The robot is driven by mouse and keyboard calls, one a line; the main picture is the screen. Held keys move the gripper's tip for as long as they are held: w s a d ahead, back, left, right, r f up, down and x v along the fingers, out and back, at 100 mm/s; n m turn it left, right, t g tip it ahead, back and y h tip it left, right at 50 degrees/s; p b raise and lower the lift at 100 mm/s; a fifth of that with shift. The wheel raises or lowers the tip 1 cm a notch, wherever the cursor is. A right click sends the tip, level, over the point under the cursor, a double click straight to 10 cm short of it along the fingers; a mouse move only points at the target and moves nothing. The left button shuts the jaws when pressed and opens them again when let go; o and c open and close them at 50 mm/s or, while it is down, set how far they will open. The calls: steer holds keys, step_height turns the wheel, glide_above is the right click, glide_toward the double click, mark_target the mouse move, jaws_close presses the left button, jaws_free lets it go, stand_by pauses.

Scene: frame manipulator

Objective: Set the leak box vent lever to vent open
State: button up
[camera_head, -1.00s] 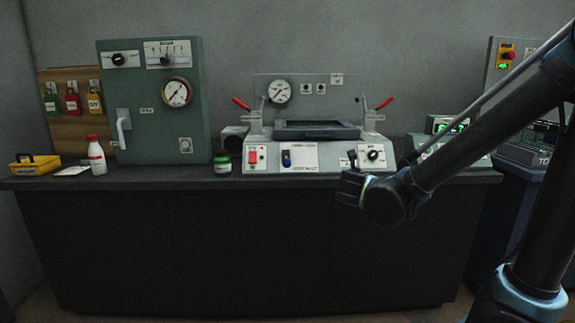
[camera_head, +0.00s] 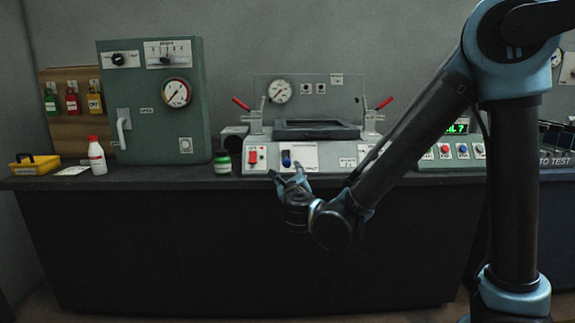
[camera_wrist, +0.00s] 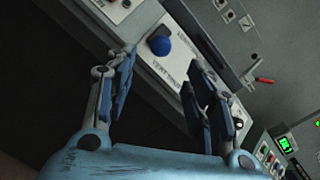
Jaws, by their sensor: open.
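The leak box (camera_head: 340,157) is a pale grey bench unit with a dark tray on top. Its vent lever has a blue knob (camera_head: 286,158) on a white label plate (camera_head: 305,155) on the front face. In the wrist view the blue knob (camera_wrist: 159,45) shows between and beyond my fingertips. The print on the plate is too small to read, so I cannot tell the lever's setting. My gripper (camera_head: 290,179) is open and empty in front of the box, just below the knob in the head view. Its two blue fingers (camera_wrist: 161,65) stand apart and appear clear of the knob.
A red switch (camera_head: 253,157) sits left of the lever. Red-handled clamps (camera_head: 241,104) flank the tray, and a green jar (camera_head: 222,164) stands left of the box. My arm hides the box's right front. The floor before the bench is clear.

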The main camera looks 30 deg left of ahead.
mark_target(287, 162)
steer(key=x, duration=1.3)
steer(key=shift+w+a, duration=0.1)
steer(key=shift+w, duration=0.15)
jaws_close()
